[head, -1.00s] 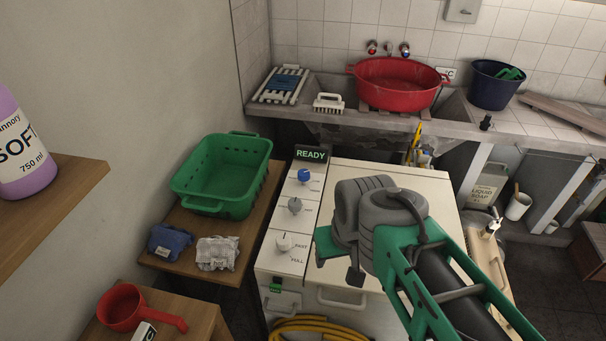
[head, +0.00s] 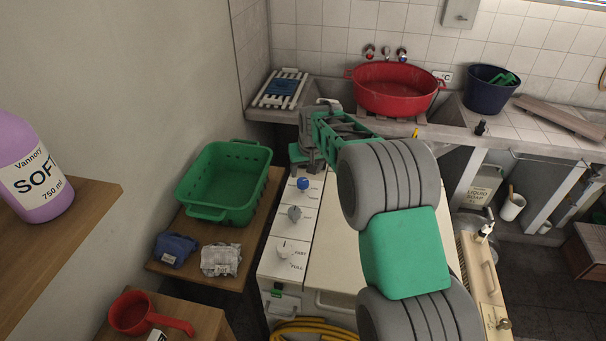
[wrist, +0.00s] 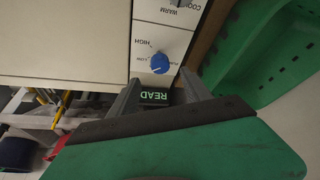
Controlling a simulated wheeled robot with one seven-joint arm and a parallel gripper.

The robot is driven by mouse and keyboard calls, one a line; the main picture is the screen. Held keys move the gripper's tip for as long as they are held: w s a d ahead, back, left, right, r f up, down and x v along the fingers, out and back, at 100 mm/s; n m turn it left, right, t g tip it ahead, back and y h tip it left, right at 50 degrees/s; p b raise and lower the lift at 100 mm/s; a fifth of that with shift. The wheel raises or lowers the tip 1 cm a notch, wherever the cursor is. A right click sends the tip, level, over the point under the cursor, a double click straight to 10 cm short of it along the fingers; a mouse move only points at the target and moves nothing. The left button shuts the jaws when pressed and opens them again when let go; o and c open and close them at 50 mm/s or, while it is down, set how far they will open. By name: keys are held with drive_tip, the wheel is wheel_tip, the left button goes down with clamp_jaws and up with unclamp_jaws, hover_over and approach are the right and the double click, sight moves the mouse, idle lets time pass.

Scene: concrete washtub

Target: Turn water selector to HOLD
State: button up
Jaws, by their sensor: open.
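The control panel on the white machine has a blue knob (head: 303,184), a grey knob (head: 294,213) and a white knob (head: 284,248). The blue knob also shows in the wrist view (wrist: 160,64), beside small upside-down labels that seem to include HIGH; a HOLD label is not readable. I cannot tell for certain which knob is the water selector. My gripper (head: 304,157) is at the panel's far end, just beyond the blue knob.
A green basket (head: 226,178) stands on the wooden shelf left of the panel, close to my gripper. Behind are the concrete sink and a red tub (head: 394,90). My arm crosses above the machine's lid. A red pot (head: 131,312) is at lower left.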

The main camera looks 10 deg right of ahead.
sight(303, 181)
drive_tip(key=x, duration=0.2)
drive_tip(key=p+x, duration=0.1)
drive_tip(key=x, duration=0.5)
drive_tip(key=shift+w+p, duration=0.35)
drive_tip(key=shift+p, duration=0.05)
clamp_jaws()
